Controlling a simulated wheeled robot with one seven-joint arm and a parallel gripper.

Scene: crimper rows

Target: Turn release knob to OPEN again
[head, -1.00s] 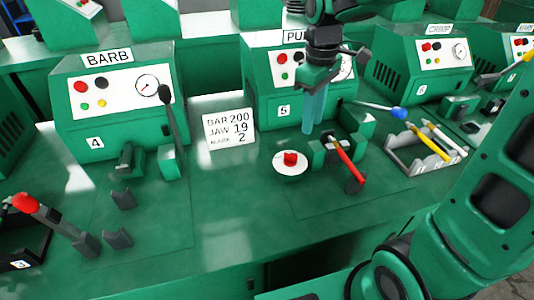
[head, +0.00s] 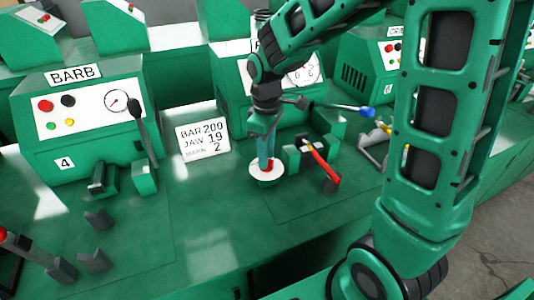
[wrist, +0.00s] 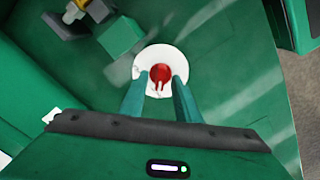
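The release knob (head: 269,165) is a small red knob in the middle of a round white plate (head: 263,179) on the green bench, left of the red-handled lever. My gripper (head: 265,158) points down over it, with its fingertips at knob height. In the wrist view, the red knob (wrist: 161,72) sits between the two teal fingertips, and the white plate (wrist: 150,59) shows around it. The fingers are apart, with a small gap beside the knob; firm contact does not show. Markings on the plate are too small to read, so the knob's setting cannot be told.
A red-handled lever (head: 323,168) stands close right of the plate. A blue-tipped handle (head: 366,112) and a tool tray (head: 372,155) are farther right. A BAR 200 sign (head: 203,138) stands left, beside the BARB machine (head: 80,125).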

